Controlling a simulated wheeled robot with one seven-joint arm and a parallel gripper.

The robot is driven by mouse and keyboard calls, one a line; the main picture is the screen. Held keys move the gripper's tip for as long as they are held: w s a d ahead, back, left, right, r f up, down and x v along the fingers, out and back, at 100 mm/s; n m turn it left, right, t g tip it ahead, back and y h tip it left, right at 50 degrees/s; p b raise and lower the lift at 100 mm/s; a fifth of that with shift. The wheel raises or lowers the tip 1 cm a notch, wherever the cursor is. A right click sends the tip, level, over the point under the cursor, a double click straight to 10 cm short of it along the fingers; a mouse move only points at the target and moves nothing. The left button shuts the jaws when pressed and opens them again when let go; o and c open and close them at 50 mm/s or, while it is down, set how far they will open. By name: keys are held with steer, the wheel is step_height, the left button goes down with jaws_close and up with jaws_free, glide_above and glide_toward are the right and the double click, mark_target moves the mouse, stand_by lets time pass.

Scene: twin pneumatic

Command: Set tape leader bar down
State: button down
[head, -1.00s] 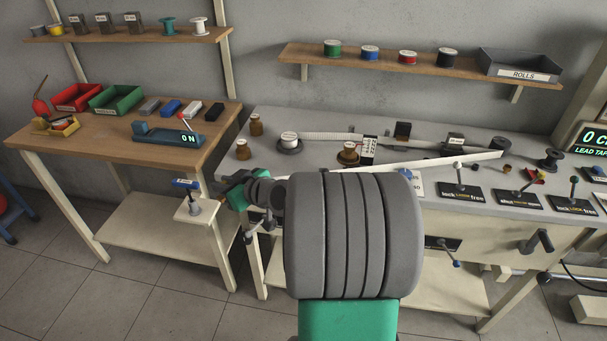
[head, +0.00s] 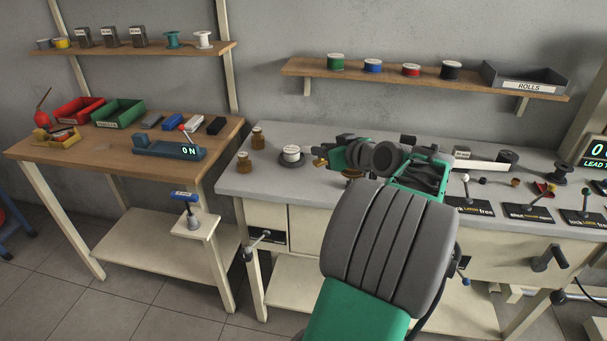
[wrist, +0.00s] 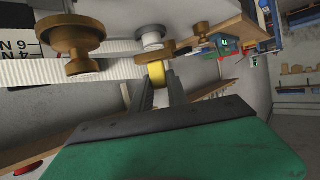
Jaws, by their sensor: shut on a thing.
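My gripper (head: 326,160) is over the grey bench, left of its middle, just right of a white-topped spool on a dark base (head: 291,156). In the wrist view, my gripper (wrist: 158,90) is shut on a small yellow piece, which I take to be the tape leader bar (wrist: 157,72). The head view shows only a small brass-coloured end (head: 318,162) at the fingertips. A white ribbed tape (wrist: 40,77) runs behind the fingers. I cannot tell whether the bar touches the bench or the tape.
Two brown posts (head: 257,138) (head: 243,161) stand at the bench's left end. A brown roller (wrist: 76,40) is close left of my fingers in the wrist view. Lever plates (head: 527,212) line the right front. The grey bench (head: 265,182) is clear at front left.

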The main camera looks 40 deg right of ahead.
steer(key=w+f, duration=0.1)
steer(key=f, duration=0.1)
steer(key=w+a+f, duration=0.1)
steer(key=w, duration=0.1)
steer(key=w+f, duration=0.2)
steer(key=shift+a+f, duration=0.3)
steer(key=f, duration=0.3)
steer(key=shift+w+a+f+p, duration=0.15)
steer(key=shift+w+f+p, duration=0.2)
steer(key=shift+f, duration=0.3)
steer(key=c, duration=1.3)
jaws_free()
steer(key=shift+r, duration=0.2)
steer(key=shift+s+r, duration=0.15)
steer(key=v, duration=1.1)
steer(key=shift+s+b, duration=0.35)
steer(key=shift+b, duration=0.1)
steer(key=shift+a+r, duration=0.1)
